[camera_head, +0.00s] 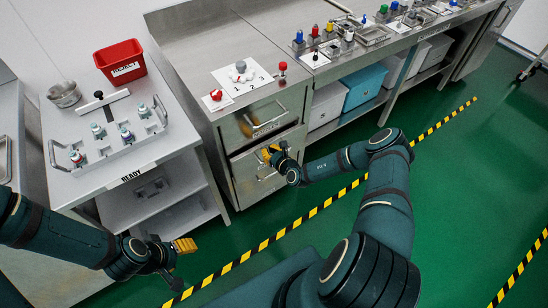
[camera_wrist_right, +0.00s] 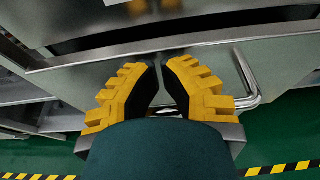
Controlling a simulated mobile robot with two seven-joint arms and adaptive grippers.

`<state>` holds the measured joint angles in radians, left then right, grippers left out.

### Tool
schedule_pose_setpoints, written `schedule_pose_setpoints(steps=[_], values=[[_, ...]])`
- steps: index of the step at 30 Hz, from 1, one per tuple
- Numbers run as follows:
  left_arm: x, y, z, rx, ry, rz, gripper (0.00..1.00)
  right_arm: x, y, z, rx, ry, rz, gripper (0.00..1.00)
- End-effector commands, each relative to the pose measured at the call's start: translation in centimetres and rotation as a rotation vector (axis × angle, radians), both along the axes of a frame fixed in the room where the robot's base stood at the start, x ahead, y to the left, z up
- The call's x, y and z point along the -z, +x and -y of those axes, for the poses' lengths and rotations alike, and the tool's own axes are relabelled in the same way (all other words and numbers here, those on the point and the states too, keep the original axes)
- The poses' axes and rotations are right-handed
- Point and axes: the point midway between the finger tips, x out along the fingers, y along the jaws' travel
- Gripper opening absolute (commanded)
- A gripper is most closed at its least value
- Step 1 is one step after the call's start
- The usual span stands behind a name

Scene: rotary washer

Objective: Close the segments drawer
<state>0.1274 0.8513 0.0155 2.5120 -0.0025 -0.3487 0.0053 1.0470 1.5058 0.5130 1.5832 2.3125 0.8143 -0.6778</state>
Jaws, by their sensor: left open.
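A metal cabinet shows two stacked drawers in the head view: an upper drawer (camera_head: 285,118) and a lower drawer (camera_head: 246,182). Their label text is too small to read, so I cannot tell which is the segments drawer. My right gripper (camera_head: 270,153) is in front of the cabinet near the top of the lower drawer. In the right wrist view its yellow fingers (camera_wrist_right: 160,68) are close together with nothing held. A bar handle (camera_wrist_right: 250,82) is right of the fingers, apart from them. A dark gap runs above the drawer front's rim. My left gripper (camera_head: 182,248) is open and empty at lower left.
A white cart (camera_head: 185,150) marked READY stands left of the cabinet, with a red bin (camera_head: 120,62) on top. Bins (camera_head: 366,87) sit under the long bench on the right. The green floor with yellow-black tape is clear.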

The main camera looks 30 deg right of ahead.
Motion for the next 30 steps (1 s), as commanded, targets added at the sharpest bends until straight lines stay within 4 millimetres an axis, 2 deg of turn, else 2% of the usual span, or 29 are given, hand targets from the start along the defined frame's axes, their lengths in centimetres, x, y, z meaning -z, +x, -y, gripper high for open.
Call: schedule_pose_setpoints(steps=[11, 21, 30], values=[[0.0, 0.1, 0.0, 0.0, 0.0, 0.001, 0.57, -0.1, 0.3, 0.0, 0.0, -0.001, 0.001, 0.0], [0.3, 0.1, 0.0, -0.001, 0.0, 0.002, 0.57, -0.1, 4.1, -0.4, -0.002, -0.002, 0.002, 0.0], [0.3, 0.1, 0.0, -0.001, 0.0, 0.002, 0.57, -0.2, 4.3, -0.3, 0.0, -0.001, 0.003, 0.0]])
